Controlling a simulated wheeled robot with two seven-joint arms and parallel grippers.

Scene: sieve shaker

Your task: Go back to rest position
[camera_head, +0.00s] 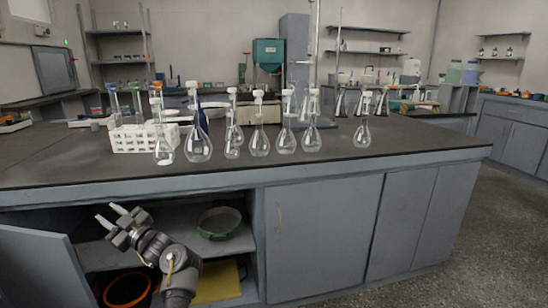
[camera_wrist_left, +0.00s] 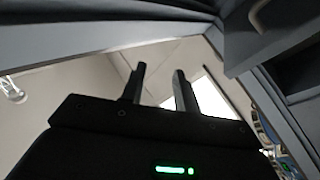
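My left gripper (camera_head: 119,216) is in front of the open cabinet under the bench, below the bench top's front edge. Its two fingers point up and to the left and stand apart with nothing between them. In the left wrist view the gripper (camera_wrist_left: 158,82) also shows parted fingers and an empty gap, with the ceiling behind. My right gripper is in neither view.
The bench top (camera_head: 330,150) carries several glass flasks and a white rack (camera_head: 143,138) near its front edge. A green-rimmed sieve (camera_head: 219,223) lies on the cabinet shelf right of my arm. The open cabinet door (camera_head: 40,268) stands at the left.

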